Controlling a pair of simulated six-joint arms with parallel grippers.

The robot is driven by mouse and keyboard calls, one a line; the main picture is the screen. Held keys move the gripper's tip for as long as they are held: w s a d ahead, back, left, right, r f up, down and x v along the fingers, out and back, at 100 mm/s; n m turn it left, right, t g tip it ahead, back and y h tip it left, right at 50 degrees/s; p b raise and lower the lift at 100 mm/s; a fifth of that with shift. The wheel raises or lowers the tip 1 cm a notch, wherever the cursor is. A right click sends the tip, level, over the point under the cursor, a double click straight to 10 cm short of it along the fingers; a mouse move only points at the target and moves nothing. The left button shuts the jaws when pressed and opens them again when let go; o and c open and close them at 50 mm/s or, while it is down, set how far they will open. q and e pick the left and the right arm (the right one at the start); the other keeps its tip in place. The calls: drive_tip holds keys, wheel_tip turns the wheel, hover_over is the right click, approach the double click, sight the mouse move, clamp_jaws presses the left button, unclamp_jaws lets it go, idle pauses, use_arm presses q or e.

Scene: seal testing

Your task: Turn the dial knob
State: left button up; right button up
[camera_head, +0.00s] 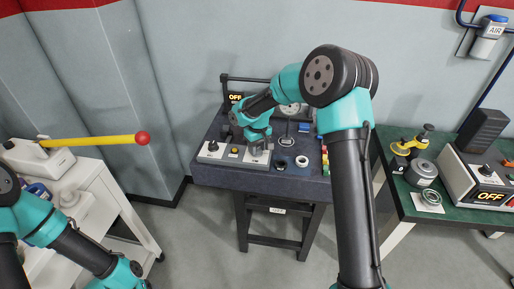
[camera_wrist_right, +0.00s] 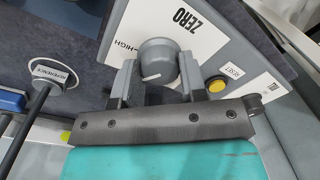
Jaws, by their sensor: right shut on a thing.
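The dial knob (camera_wrist_right: 157,60) is a round grey knob with a white pointer line, on a white plate (camera_wrist_right: 190,30) marked ZERO and HIGH. In the right wrist view my right gripper (camera_wrist_right: 157,74) has one finger on each side of the knob and is shut on it. In the head view my right gripper (camera_head: 257,146) reaches down onto the front of the dark test bench (camera_head: 215,168), largely hiding the knob. My left arm shows at the lower left, but its gripper is outside the picture.
A yellow button (camera_wrist_right: 215,86) marked RESET sits beside the knob plate. A black lever on a round plate (camera_wrist_right: 52,78) stands on the other side. A yellow bar with a red ball (camera_head: 143,138) extends over the left cart. A green-topped table (camera_head: 400,206) stands at right.

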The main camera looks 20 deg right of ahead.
sight(259, 148)
drive_tip(key=shift+m, duration=0.4)
drive_tip(key=o, duration=0.9)
drive_tip(key=shift+o, duration=0.2)
wheel_tip(259, 148, up, 17)
drive_tip(key=shift+d+r, duration=0.2)
drive_tip(key=shift+d, duration=0.15)
drive_tip(key=shift+f, duration=0.1)
